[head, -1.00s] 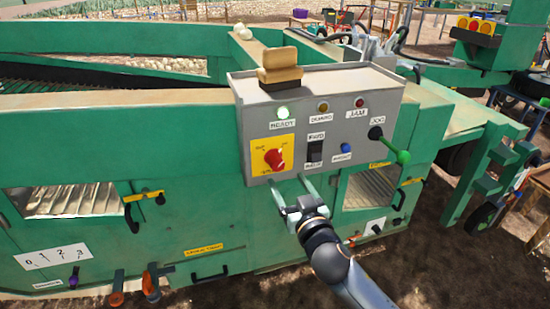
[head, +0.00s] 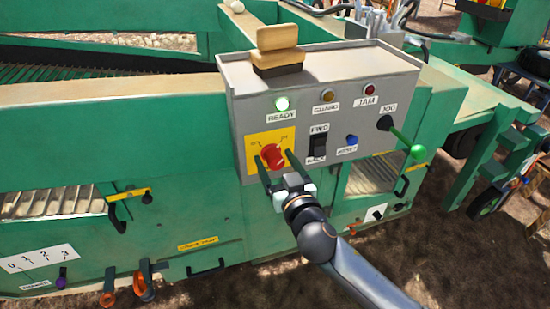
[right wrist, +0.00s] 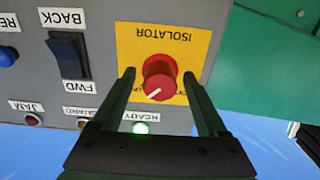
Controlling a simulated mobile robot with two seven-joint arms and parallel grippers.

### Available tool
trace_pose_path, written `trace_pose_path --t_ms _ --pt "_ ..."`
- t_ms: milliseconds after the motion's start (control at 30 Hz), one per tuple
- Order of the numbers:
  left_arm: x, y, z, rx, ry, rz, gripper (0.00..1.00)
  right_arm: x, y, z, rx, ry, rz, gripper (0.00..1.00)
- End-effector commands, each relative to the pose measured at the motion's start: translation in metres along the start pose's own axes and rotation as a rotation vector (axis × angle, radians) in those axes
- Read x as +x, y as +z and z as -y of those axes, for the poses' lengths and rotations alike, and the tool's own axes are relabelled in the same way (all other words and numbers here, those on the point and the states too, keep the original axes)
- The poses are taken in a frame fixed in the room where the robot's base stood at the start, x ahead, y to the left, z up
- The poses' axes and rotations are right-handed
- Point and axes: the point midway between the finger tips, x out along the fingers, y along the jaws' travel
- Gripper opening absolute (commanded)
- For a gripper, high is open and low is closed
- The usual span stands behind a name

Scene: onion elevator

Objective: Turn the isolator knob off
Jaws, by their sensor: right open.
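The red isolator knob (head: 272,156) sits on a yellow plate (head: 283,137) at the lower left of the grey control box (head: 330,88). In the right wrist view the knob (right wrist: 159,76) has a white pointer mark toward its lower left, and the plate reads ISOLATOR. My right gripper (head: 276,163) is open in front of the plate. Its two fingers stand either side of the knob, with gaps between them and it in the wrist view (right wrist: 163,88). The fingers partly hide the plate's lettering. My left gripper is not in view.
Near the knob are a black FWD/BACK switch (head: 317,146), a blue button (head: 351,140) and a JOG lever with a green ball (head: 418,152). The READY lamp (head: 282,104) glows green. A wooden-handled brush (head: 277,48) lies on top of the box.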

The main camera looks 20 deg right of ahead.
Motion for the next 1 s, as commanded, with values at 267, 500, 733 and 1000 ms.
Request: trace_pose_path --t_ms 267,500,733,1000 --pt "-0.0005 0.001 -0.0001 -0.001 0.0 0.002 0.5 0.0 0.0001 0.0 -0.001 0.0 0.0 0.6" --pt "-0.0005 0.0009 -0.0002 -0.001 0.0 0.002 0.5 0.0001 0.0001 0.0 -0.001 0.0 0.0 0.33" --pt "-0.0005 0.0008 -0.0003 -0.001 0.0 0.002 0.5 0.0002 0.0 -0.0001 -0.001 0.0 0.0 0.07" --pt "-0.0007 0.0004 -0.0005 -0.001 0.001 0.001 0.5 0.0003 -0.0003 -0.0001 -0.004 0.0 -0.001 0.0"
